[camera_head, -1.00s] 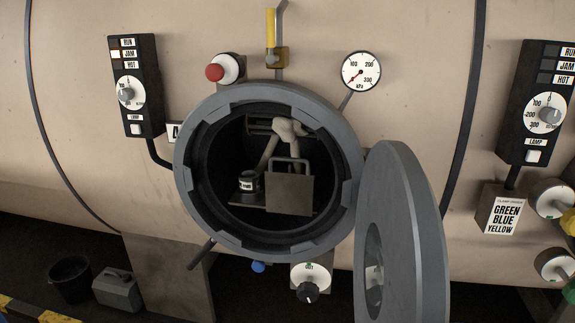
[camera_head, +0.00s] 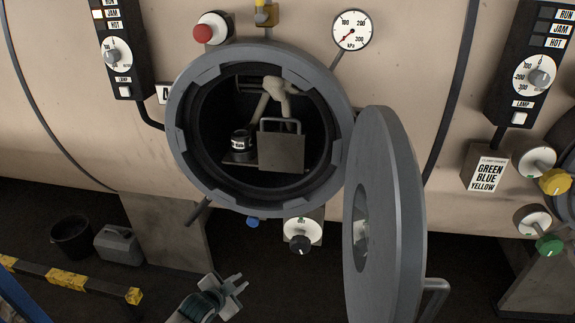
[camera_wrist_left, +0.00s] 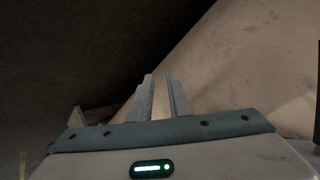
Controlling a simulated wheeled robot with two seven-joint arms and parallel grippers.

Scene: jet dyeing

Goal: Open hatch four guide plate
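The round hatch (camera_head: 180,115) on the beige vessel is open, with its grey door (camera_head: 400,200) swung out to the right. Inside it a flat grey guide plate (camera_head: 282,153) with a bar handle on top stands upright. A dark labelled canister (camera_head: 240,145) is left of the plate, and a pale twisted piece of cloth hangs behind it. My left gripper (camera_head: 236,284) is below the hatch, apart from everything, with its fingers spread and empty. In the left wrist view, its two fingers (camera_wrist_left: 161,95) have a gap between them. My right gripper is not in view.
A pressure gauge (camera_head: 352,31) and red button (camera_head: 211,27) sit above the hatch. A black-knobbed dial (camera_head: 299,236) and blue knob (camera_head: 253,223) are below. A bucket (camera_head: 72,237), grey can (camera_head: 119,244) and yellow-black barrier (camera_head: 68,279) stand at lower left.

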